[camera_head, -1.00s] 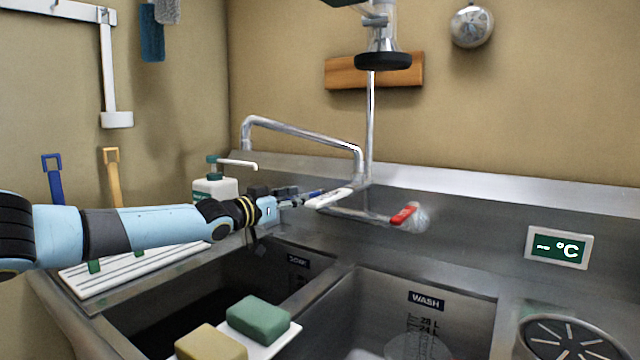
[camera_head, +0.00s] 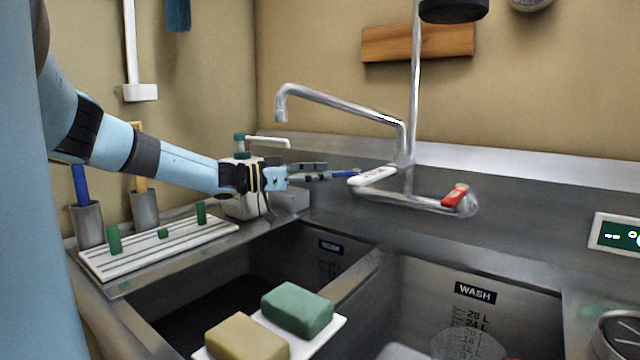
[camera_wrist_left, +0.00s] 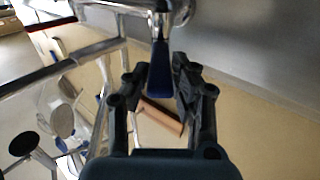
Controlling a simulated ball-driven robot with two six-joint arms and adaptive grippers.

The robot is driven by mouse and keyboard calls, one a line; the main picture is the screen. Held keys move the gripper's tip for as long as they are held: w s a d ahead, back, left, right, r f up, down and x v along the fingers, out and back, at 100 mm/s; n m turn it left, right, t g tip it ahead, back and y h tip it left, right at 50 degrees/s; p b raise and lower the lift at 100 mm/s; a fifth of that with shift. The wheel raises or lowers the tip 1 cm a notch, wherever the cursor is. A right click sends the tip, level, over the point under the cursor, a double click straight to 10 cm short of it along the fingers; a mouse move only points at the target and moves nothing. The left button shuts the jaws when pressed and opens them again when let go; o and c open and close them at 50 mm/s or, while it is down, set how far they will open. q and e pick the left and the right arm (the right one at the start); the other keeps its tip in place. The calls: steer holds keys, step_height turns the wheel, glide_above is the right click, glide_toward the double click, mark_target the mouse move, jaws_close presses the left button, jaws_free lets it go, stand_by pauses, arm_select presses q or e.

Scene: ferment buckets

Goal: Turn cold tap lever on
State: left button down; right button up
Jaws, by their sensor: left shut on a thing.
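The cold tap lever (camera_head: 343,173) is a small blue handle at the left end of the chrome tap body (camera_head: 420,201) on the back wall of the sink. My left gripper (camera_head: 325,175) reaches it from the left and is shut on it. In the left wrist view the blue lever (camera_wrist_left: 160,68) lies between the two dark fingers of the left gripper (camera_wrist_left: 159,80). The red lever (camera_head: 455,195) sits at the tap's right end, apart from my gripper. The lever's inner end is partly hidden by the white piece (camera_head: 372,178). My right gripper is not in view.
The chrome spout (camera_head: 340,106) arches above my left gripper. A soap dispenser (camera_head: 243,172) stands behind my wrist. Green (camera_head: 297,309) and yellow (camera_head: 247,338) sponges lie on a white tray at the front. The space above the basins is open.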

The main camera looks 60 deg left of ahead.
arm_select(q)
steer(key=shift+f, duration=0.1)
steer(key=c, duration=1.1)
jaws_free()
